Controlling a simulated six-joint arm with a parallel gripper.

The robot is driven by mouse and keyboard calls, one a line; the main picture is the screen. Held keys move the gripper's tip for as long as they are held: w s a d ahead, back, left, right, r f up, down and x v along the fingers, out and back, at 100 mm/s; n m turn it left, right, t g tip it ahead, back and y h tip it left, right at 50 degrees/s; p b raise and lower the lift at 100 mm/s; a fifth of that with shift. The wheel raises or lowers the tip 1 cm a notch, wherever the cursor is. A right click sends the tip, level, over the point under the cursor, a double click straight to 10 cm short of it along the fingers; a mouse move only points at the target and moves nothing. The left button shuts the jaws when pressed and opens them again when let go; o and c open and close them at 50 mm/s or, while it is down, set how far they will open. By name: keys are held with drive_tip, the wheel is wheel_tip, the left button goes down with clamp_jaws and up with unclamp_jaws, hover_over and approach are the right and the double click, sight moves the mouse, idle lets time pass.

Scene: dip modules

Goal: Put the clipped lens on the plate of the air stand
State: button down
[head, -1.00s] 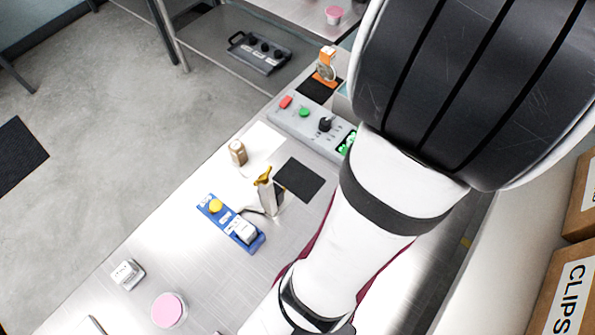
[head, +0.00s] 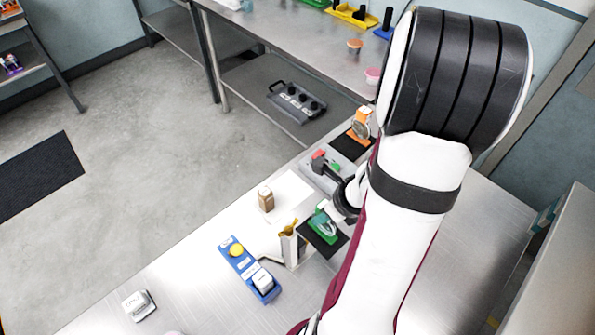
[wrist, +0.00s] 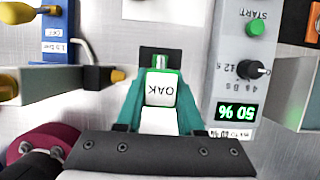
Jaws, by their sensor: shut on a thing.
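My gripper (wrist: 158,110) has teal fingers closed on a small white piece marked OAK (wrist: 160,94). Green edging shows around the piece, and a short metal cylinder (wrist: 160,62) lies at its far end. I cannot make out a lens clearly. I cannot tell for certain which is the air stand.
A grey control panel (wrist: 235,75) with a green START button, a dial and a display is to the right. An orange stand (head: 360,124) with a round piece is farther back. The front-left bench has free room.

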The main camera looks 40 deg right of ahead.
drive_tip(key=shift+f, duration=0.6)
drive_tip(key=shift+f, duration=0.1)
drive_tip(key=c, duration=0.5)
unclamp_jaws()
drive_tip(key=shift+v, duration=6.1)
